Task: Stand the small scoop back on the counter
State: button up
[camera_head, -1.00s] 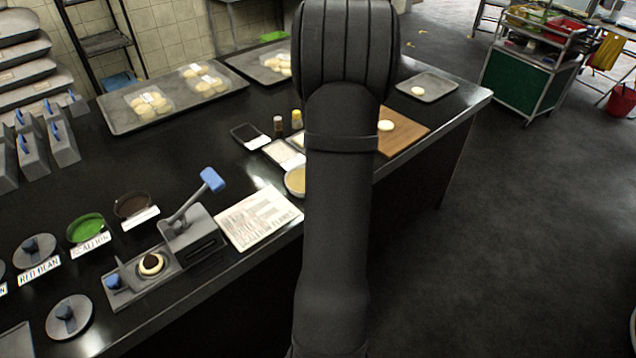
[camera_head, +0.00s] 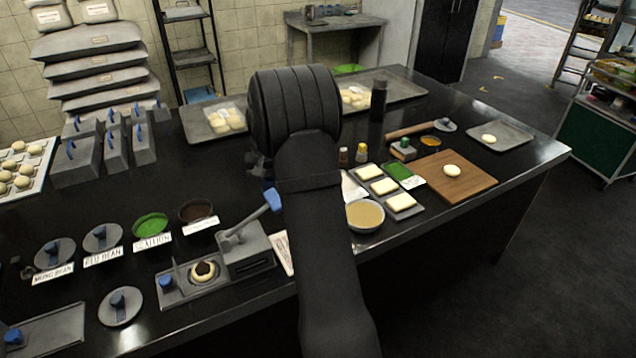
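I cannot make out the small scoop for certain; it may be hidden behind my arm. My black arm reaches over the dark counter (camera_head: 365,265) in the middle of the view. Only a small dark grey piece, perhaps of my gripper (camera_head: 258,165), shows at the left edge of the wrist. The fingertips and anything between them are hidden. A grey press (camera_head: 245,250) with a blue-ended lever stands near the front edge. A bun with dark filling (camera_head: 203,271) sits in the grey holder to its left.
Bowls of green (camera_head: 151,225) and dark filling (camera_head: 195,210) and lidded pots stand at left. Right of my arm are a bowl of pale liquid (camera_head: 365,215), small trays, two bottles, a wooden board (camera_head: 470,182) with dough and a dark upright cylinder (camera_head: 378,100).

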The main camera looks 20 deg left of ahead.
jog(key=s+a+n, duration=0.2)
jog(key=s+a, duration=0.3)
jog(key=a, duration=0.3)
jog(key=shift+a+f, duration=0.15)
jog(key=shift+f, duration=3)
jog(key=shift+f, duration=0.65)
jog(key=o, duration=1)
notch_tip(320, 180, up, 17)
jog(key=shift+r, duration=0.2)
